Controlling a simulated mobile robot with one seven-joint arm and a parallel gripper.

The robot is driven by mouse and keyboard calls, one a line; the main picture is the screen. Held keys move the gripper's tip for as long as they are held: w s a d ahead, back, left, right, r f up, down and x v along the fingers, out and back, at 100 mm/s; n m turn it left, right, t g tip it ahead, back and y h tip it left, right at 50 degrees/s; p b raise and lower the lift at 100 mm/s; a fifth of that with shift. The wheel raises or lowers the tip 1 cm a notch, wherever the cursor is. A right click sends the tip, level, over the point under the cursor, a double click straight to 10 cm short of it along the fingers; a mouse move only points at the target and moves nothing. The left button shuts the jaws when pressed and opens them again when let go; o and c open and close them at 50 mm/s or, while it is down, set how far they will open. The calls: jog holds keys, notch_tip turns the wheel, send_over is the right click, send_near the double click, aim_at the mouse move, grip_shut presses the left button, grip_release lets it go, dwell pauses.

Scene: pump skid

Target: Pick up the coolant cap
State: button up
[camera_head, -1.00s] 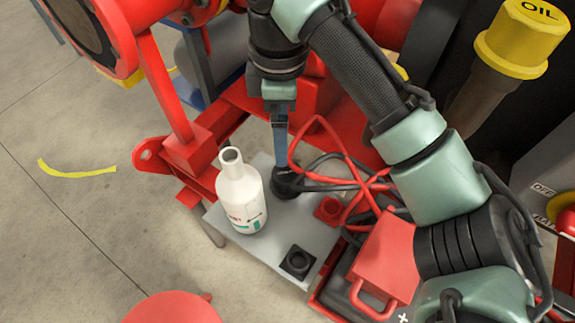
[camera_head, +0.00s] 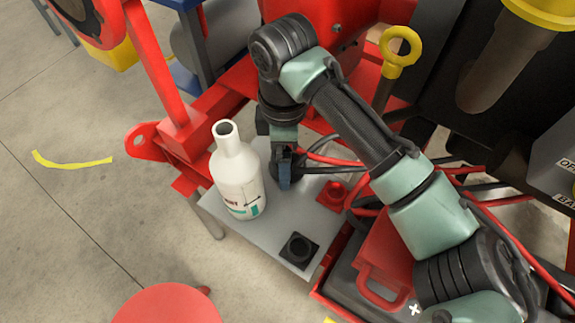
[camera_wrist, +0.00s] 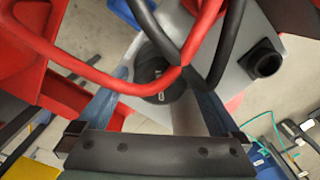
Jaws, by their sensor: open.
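The coolant cap, which I take to be the round black piece with a small pale mark (camera_wrist: 152,68), sits on the grey shelf (camera_head: 262,236). In the wrist view it lies between the two blue fingers of my gripper (camera_wrist: 157,94), partly covered by red and black cables. My gripper (camera_head: 284,172) points down over the cap in the head view and hides most of it. The fingers are apart and do not visibly grip it. Whether they touch it, I cannot tell.
A white bottle (camera_head: 238,182) stands upright on the shelf, close left of my gripper. A black square socket (camera_head: 299,250) and a small red socket (camera_head: 332,196) are on the shelf. Red and black cables (camera_wrist: 100,75) cross close to my fingers. A red box (camera_head: 385,262) is at right.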

jog(key=shift+c, duration=0.3)
jog(key=c, duration=1.5)
jog(key=shift+r, duration=0.15)
notch_tip(320, 180, up, 10)
jog(key=p, duration=0.3)
